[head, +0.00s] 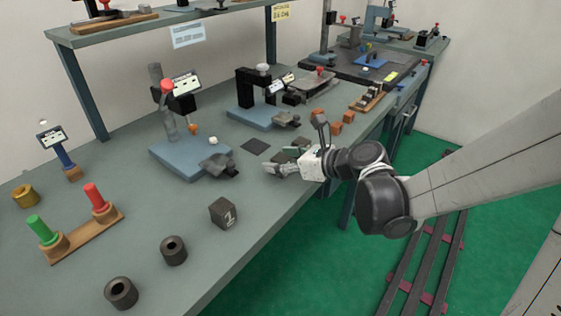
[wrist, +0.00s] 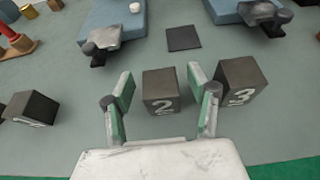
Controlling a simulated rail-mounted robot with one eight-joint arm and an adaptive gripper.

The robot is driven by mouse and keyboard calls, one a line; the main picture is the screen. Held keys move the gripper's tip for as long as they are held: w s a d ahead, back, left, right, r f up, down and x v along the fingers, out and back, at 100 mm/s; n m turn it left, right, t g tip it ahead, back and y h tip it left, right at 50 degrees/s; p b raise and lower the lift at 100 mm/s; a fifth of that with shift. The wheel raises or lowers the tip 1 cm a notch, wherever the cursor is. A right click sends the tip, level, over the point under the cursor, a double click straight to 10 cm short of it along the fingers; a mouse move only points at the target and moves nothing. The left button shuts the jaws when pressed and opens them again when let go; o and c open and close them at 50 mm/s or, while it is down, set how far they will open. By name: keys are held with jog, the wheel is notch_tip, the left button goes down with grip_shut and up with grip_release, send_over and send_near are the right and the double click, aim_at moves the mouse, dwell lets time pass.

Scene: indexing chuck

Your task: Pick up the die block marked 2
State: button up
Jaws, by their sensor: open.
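The die block marked 2 (wrist: 161,91) is a dark cube on the grey-green bench, its white 2 facing my gripper in the wrist view. My gripper (wrist: 161,84) is open, with one green-padded finger on each side of the block and visible gaps to both. The right finger is close to the neighbouring die block marked 3 (wrist: 242,82). In the head view my gripper (head: 282,168) is low over the bench near its front edge. Dark blocks show behind it there, partly hidden, and I cannot tell which is the 2.
The die block marked 1 (head: 223,214) stands apart toward the near side. A dark square plate (wrist: 184,38) lies flat beyond block 2. Blue-based fixtures (head: 188,158) stand farther back. Dark hollow cylinders (head: 173,250) stand on the near bench.

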jog(key=shift+c, duration=0.5)
grip_shut()
